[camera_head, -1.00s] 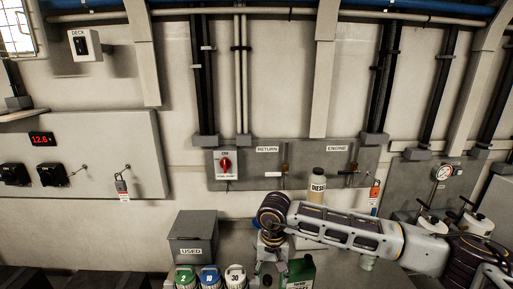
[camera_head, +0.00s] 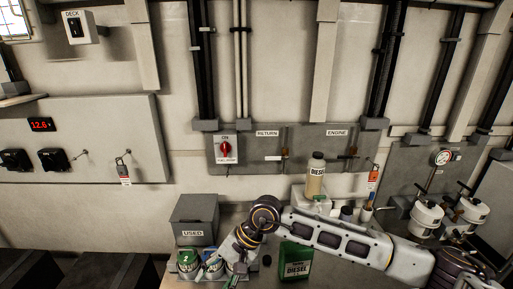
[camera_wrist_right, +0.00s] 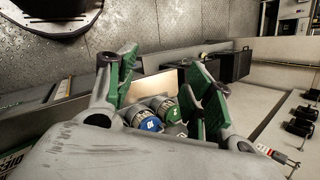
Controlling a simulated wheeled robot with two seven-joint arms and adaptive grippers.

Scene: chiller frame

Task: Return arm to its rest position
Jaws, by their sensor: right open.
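My right arm comes in from the right in the head view and bends down at its wrist. My right gripper (camera_head: 236,273) is over the right part of the row of lidded containers in front of the grey USED box (camera_head: 194,222). In the right wrist view the gripper (camera_wrist_right: 160,80) has its green-padded fingers wide apart with nothing between the pads. A blue-lidded container (camera_wrist_right: 150,124) and a green-lidded one show beyond it. The green-lidded container (camera_head: 187,261) at the row's left end is partly visible in the head view. My left gripper is not in view.
A green DIESEL jug (camera_head: 296,261) stands just below my forearm. A DIESEL bottle (camera_head: 315,178) stands behind the forearm. Wall panels with a red rotary switch (camera_head: 226,148) are behind. Two white filter housings (camera_head: 427,216) are at the right. Space above the arm looks clear.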

